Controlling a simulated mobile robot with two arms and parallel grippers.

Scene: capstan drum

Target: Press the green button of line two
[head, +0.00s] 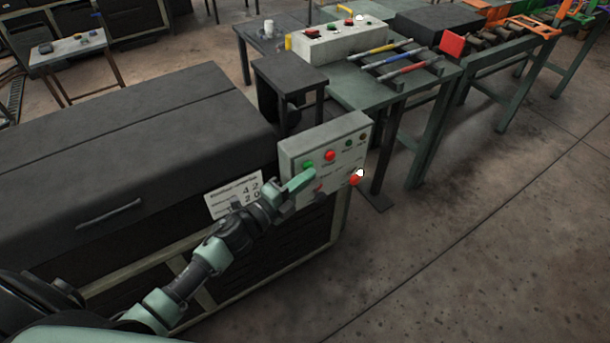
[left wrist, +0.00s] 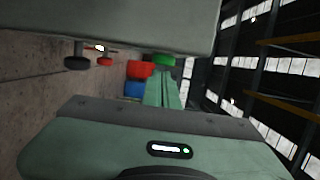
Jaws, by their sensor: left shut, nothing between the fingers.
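A grey control box (head: 292,152) stands at the end of the dark machine. Its upper row shows a green button (head: 308,166), a red button (head: 330,155) and a small green light (head: 348,143). A red mushroom knob (head: 355,180) sits at its lower right. The labels are too small to read, so I cannot tell which line a button belongs to. My left gripper (head: 305,178) is shut and empty, just in front of the panel below the upper green button, hiding part of the panel. In the left wrist view, the fingers (left wrist: 165,88) point towards a green button (left wrist: 163,60); contact is unclear.
The long dark machine (head: 120,150) lies left of the box, with a white card (head: 236,194) on its front. Behind stands a workbench (head: 350,82) with another button box (head: 340,43) and colored tools. The floor (head: 480,220) on the right is clear.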

